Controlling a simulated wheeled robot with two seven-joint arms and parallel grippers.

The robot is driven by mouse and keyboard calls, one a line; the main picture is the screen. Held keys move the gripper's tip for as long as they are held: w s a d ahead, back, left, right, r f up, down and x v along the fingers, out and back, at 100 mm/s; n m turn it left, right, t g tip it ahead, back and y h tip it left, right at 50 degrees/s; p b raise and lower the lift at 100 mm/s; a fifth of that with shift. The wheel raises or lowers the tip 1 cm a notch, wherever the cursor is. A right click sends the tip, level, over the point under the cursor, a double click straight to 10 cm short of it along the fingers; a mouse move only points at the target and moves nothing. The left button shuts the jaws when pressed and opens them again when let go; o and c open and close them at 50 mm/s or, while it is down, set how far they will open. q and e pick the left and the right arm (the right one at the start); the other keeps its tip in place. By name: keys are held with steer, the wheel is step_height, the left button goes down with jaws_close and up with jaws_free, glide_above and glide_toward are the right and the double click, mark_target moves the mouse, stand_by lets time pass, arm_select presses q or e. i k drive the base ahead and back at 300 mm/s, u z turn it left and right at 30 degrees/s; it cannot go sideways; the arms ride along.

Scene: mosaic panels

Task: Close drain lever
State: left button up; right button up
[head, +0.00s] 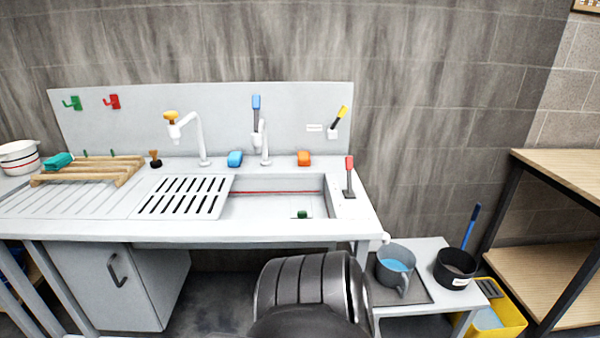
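A lever with a red grip (349,163) stands upright on a dark stem at the right end of the counter, beside the sink basin (275,208). A second lever with a yellow and black grip (340,118) tilts up to the right on the back panel, next to a small label (315,128). The label text is too small to read, so I cannot tell which lever is the drain lever. A small green object (302,214) sits at the basin's front. Neither of my grippers is in view.
Two white taps stand behind the sink, one with an orange knob (170,117), one with a blue handle (256,102). A grey jug (403,257) and black pot (453,270) stand on the low right table.

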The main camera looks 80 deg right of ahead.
mark_target(349, 159)
steer(key=i, duration=0.35)
steer(key=z, duration=3.15)
steer(key=k, duration=0.45)
steer(key=z, duration=0.55)
steer(key=i, duration=1.1)
steer(key=u, duration=0.25)
